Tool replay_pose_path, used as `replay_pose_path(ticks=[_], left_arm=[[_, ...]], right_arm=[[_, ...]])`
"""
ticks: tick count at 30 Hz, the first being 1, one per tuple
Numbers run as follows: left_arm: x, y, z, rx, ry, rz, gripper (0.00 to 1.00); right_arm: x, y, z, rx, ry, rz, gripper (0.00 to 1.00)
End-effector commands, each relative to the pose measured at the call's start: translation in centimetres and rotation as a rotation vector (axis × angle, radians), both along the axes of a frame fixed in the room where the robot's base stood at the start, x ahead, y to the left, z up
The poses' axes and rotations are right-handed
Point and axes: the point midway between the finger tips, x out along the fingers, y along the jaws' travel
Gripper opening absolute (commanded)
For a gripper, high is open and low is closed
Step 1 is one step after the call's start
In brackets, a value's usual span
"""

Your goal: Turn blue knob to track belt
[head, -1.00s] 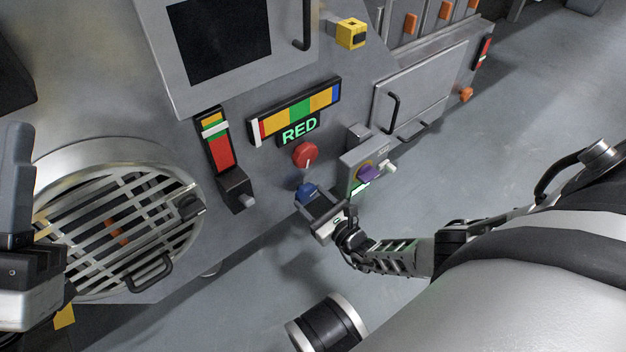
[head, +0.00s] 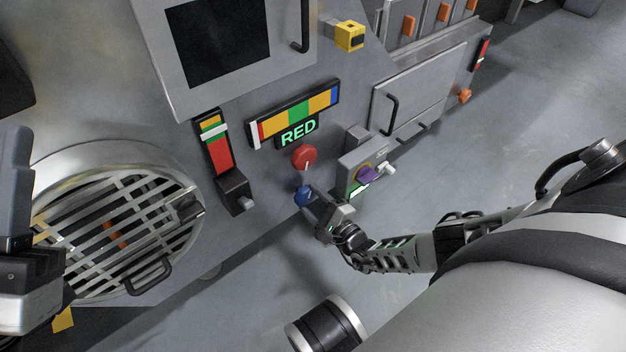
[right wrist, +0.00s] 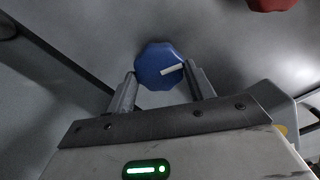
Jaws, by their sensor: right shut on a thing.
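The blue knob (head: 302,195) is on the lower front of the grey machine, below a red knob (head: 304,156). My right gripper (head: 309,201) reaches it from below right and is shut on it. In the right wrist view the blue knob (right wrist: 158,62) sits between the two fingertips, its white mark pointing right and slightly up. A vertical coloured gauge (head: 219,150) with a white marker is to the left. My left gripper (head: 18,190) is partly in view at the left edge, away from the knob; its opening cannot be told.
A lit RED sign (head: 297,132) is under a horizontal colour bar (head: 294,112). A small box with a purple knob (head: 367,175) juts out just right of my right gripper. A black lever box (head: 235,193) is to the left, near a round grille (head: 120,235). Floor is clear at right.

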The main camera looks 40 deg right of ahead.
Motion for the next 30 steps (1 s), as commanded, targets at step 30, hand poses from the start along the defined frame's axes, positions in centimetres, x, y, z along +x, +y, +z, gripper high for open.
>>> replay_pose_path(ticks=[30], left_arm=[[-0.01,-0.01,-0.03,0.000,0.001,0.000,0.36]], right_arm=[[-0.05,-0.01,0.15,-0.457,-0.035,0.001,0.31]])
